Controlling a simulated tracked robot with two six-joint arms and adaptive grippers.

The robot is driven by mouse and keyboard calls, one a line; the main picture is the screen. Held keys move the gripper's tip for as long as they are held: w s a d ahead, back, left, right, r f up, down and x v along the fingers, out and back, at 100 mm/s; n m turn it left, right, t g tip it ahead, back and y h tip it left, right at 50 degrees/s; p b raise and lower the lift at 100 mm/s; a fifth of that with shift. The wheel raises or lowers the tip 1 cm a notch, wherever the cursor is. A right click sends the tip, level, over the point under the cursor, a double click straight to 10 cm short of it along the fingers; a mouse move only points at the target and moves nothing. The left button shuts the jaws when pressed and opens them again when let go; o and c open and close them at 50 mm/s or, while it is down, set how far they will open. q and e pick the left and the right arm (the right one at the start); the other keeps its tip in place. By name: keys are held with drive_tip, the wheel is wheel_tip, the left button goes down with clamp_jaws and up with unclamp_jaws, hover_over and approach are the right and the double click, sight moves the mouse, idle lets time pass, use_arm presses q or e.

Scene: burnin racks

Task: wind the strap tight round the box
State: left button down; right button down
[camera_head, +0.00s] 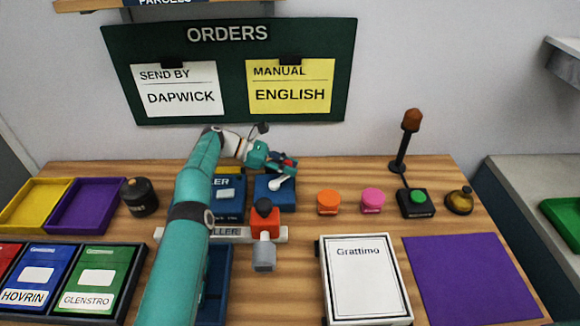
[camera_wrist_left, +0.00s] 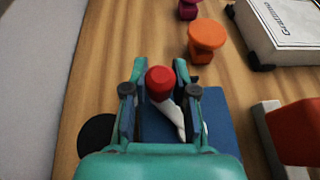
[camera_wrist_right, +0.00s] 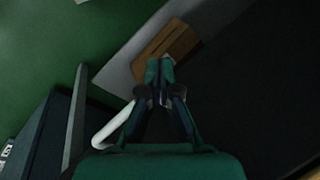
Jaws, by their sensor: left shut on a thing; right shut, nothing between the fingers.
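A blue block (camera_head: 288,198) stands at the back middle of the table. A white crank arm (camera_head: 279,183) with a red knob shows on it. My left gripper (camera_head: 284,163) reaches over this block. In the left wrist view its fingers are closed on the red knob (camera_wrist_left: 160,80), with the white arm (camera_wrist_left: 184,122) below. A white box (camera_head: 365,280) labelled Grattimo lies at the front right in a dark frame. I cannot make out a strap round it. My right gripper (camera_wrist_right: 161,90) shows only in the right wrist view, shut and empty.
Orange (camera_head: 328,202) and pink (camera_head: 372,200) buttons stand right of the block. A red-and-grey device (camera_head: 265,222) sits on a pale rail. A purple mat (camera_head: 470,280) lies right of the box. My left arm hides part of the blue things behind it.

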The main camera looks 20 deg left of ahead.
use_arm(q)
drive_tip(key=shift+r, duration=0.1)
drive_tip(key=c, duration=0.9)
unclamp_jaws()
